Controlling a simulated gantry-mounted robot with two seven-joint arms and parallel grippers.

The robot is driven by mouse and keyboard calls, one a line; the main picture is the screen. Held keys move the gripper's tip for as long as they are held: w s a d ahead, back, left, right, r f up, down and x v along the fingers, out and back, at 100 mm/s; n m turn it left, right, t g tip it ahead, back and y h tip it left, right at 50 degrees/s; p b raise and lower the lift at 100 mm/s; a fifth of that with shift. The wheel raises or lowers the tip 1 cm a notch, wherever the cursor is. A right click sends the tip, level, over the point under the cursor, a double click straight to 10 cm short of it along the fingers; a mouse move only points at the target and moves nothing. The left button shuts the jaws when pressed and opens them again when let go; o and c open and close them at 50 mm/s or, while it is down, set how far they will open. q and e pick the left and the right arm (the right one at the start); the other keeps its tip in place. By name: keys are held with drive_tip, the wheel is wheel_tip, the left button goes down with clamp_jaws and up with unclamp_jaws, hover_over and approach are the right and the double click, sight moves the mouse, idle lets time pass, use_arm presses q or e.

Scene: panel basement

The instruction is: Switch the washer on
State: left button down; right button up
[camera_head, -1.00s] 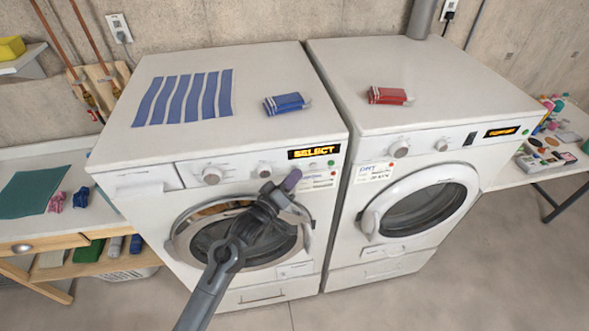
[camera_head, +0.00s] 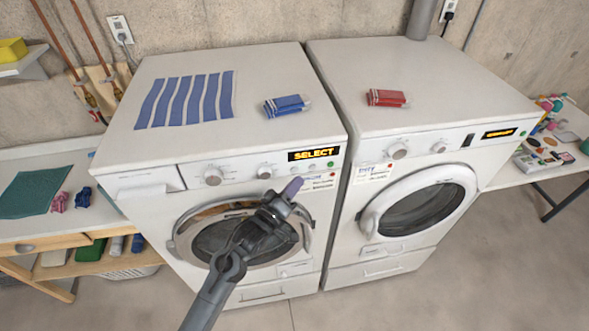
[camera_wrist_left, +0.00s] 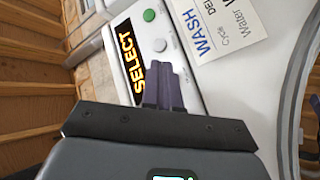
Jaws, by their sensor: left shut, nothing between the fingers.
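The washer (camera_head: 140,178) is the left white machine, with a round door (camera_head: 205,243), two knobs and a lit display reading SELECT (camera_head: 313,155). A green button (camera_wrist_left: 149,15) and a pale grey button (camera_wrist_left: 160,45) sit beside the display in the left wrist view. A WASH label (camera_wrist_left: 222,28) is fixed near them. My left gripper (camera_head: 293,188) is shut and empty, in front of the washer below the display. In the left wrist view its dark fingertips (camera_wrist_left: 162,82) point toward the grey button; I cannot tell whether they touch. My right gripper is not in view.
A second white machine (camera_head: 420,90) with its own lit display stands close on the right. A striped blue cloth (camera_head: 186,98), a blue packet (camera_head: 286,105) and a red packet (camera_head: 387,97) lie on top. Tables stand at both sides; the floor in front is clear.

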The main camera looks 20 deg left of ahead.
use_arm(q)
drive_tip(key=s+d+p, duration=0.1)
drive_tip(key=s, duration=0.1)
drive_tip(key=s+d+p, duration=0.1)
drive_tip(key=s, duration=0.1)
drive_tip(key=shift+s+d+p, duration=0.1)
drive_tip(key=shift+d+p, duration=0.2)
drive_tip(key=shift+d, duration=0.05)
